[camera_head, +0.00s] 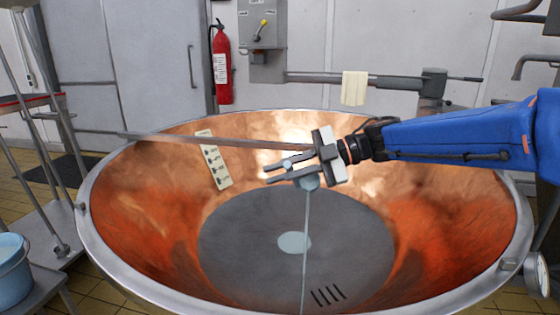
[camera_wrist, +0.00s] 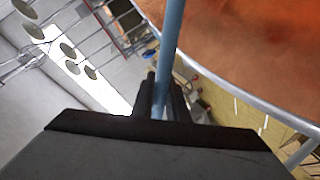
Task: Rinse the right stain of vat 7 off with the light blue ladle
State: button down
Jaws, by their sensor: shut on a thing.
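The copper vat (camera_head: 130,205) fills the middle of the head view; no number on it is legible. My gripper (camera_head: 278,172) is over the vat, shut on the light blue ladle (camera_head: 310,183). A thin pale blue line runs from below the gripper to the picture's bottom edge and looks like the ladle's handle. The wrist view shows a light blue rod (camera_wrist: 171,45) rising from between the fingers (camera_wrist: 163,97). The ladle's bowl is not clear. Dark red patches show on the left and right walls; I cannot tell which is the stain.
A grey bar (camera_head: 220,141) crosses the vat's back part. A pale plate with dark marks (camera_head: 217,168) is on the back left wall. A pale disc (camera_head: 294,243) is on the grey bottom (camera_head: 240,262). A light blue bucket (camera_head: 12,272) stands at left, a gauge (camera_head: 541,275) at right.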

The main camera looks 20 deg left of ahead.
jog(key=s+f+n+t, duration=0.2)
jog(key=f+n, duration=0.1)
jog(key=f, duration=0.5)
jog(key=s+d+f+n+t, duration=0.1)
jog(key=s+f+n+t, duration=0.1)
jog(key=f, duration=0.6)
jog(key=shift+s+f+n+y, duration=0.25)
jog(key=shift+s+n+y, duration=0.2)
jog(key=shift+n, duration=0.15)
jog(key=shift+d, duration=0.1)
dwell(0.5)
